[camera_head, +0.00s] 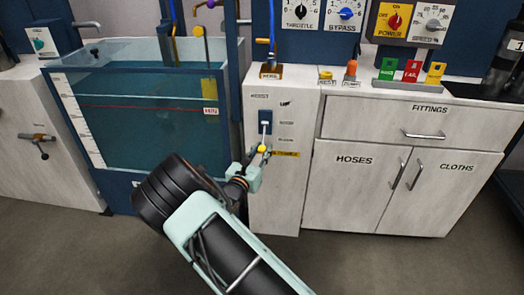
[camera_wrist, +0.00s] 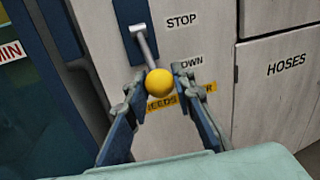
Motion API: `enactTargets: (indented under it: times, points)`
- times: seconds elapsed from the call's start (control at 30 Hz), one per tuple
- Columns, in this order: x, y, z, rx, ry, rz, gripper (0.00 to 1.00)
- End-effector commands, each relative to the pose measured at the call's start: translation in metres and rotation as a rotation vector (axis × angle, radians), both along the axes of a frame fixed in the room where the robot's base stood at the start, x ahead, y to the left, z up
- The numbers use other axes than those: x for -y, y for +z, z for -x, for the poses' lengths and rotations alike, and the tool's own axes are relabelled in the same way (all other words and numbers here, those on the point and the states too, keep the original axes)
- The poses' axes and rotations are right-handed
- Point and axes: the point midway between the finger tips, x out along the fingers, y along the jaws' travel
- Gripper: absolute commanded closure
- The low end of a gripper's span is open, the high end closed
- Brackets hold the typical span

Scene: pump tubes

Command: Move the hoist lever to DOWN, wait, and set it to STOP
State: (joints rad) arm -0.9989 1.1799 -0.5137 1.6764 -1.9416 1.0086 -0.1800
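The hoist lever has a yellow ball knob (camera_head: 262,148) on a grey shaft, which comes out of a blue slotted plate (camera_head: 265,118) on the white cabinet front. In the wrist view, the shaft leaves the plate near STOP and slants down; the yellow knob (camera_wrist: 160,82) appears a little below the partly hidden DOWN label (camera_wrist: 190,63). Perspective makes the exact lever setting uncertain. My gripper (camera_head: 254,164) is at the knob. In the wrist view its fingers (camera_wrist: 161,92) are apart, one on each side of the knob; I cannot tell whether they touch it.
A yellow label (camera_wrist: 160,103) below the lever is partly covered by the knob and fingers. A water tank (camera_head: 140,120) stands left of the lever cabinet. Cupboards marked HOSES (camera_head: 354,160) and CLOTHS stand to the right. The POWER dial (camera_head: 394,20) is at upper right.

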Motion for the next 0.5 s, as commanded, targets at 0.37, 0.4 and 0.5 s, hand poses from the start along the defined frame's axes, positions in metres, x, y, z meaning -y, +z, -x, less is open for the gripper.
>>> enactTargets:
  times: [0.37,0.4,0.5]
  points:
    - [-0.0001,0.0005,0.0004,-0.002,0.0,-0.001,1.0]
    - [0.0,0.0011,0.0005,-0.004,0.0,0.0,1.0]
    - [0.0,0.0039,0.0012,-0.017,0.0,-0.001,1.0]
